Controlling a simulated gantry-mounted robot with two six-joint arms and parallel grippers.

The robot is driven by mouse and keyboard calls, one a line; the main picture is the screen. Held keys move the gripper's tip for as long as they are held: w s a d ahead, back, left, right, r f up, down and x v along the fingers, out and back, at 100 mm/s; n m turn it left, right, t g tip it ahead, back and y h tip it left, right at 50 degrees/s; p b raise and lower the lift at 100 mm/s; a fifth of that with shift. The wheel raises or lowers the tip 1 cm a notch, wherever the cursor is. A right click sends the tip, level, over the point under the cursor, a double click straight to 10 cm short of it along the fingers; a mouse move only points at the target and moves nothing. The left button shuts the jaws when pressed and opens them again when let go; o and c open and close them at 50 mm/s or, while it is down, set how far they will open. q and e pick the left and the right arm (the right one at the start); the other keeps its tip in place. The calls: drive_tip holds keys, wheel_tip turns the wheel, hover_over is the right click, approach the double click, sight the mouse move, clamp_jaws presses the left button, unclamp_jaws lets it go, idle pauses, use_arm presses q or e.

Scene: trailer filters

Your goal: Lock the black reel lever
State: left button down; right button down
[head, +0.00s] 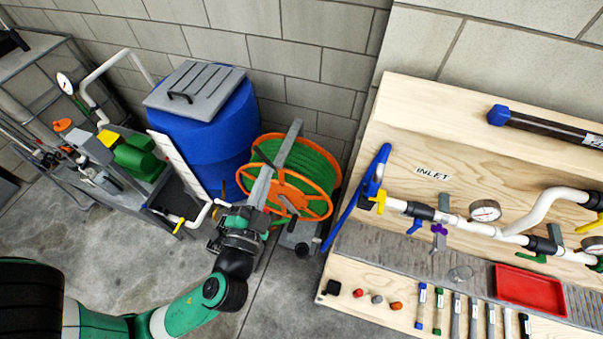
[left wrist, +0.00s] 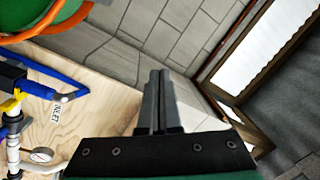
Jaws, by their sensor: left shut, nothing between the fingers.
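The hose reel (head: 325,195) has orange rims and green hose wound on it, and stands by the block wall. A dark lever-like piece (head: 290,205) shows at the front of the reel; I cannot tell its lock position. My left gripper (head: 260,188) is in front of the reel's left side and overlaps it in the head view. In the left wrist view its fingers (left wrist: 158,95) are closed together with nothing between them. There, part of the reel's orange rim (left wrist: 45,28) shows at the upper left, apart from the fingers. The lever is not clear there. My right gripper is out of view.
A blue barrel (head: 210,130) with a grey lid stands behind and left of the reel. A wooden bench (head: 400,145) with white pipes, gauges and a red tray (head: 530,310) fills the right. Concrete floor lies open at front.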

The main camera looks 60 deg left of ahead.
sight(265, 159)
use_arm(q)
wheel_tip(265, 159, down, 6)
drive_tip(key=s+m+h, duration=0.1)
drive_tip(key=s+m, duration=0.1)
drive_tip(key=s, duration=0.1)
drive_tip(key=shift+d+r+h+b, duration=0.25)
drive_tip(key=shift+h+b, duration=0.05)
drive_tip(key=w+a+f+b, duration=0.2)
drive_tip(key=w+a+b, duration=0.2)
drive_tip(key=a, duration=0.5)
drive_tip(key=shift+w+a, duration=0.25)
drive_tip(key=shift+w, duration=1)
drive_tip(key=shift+f, duration=0.1)
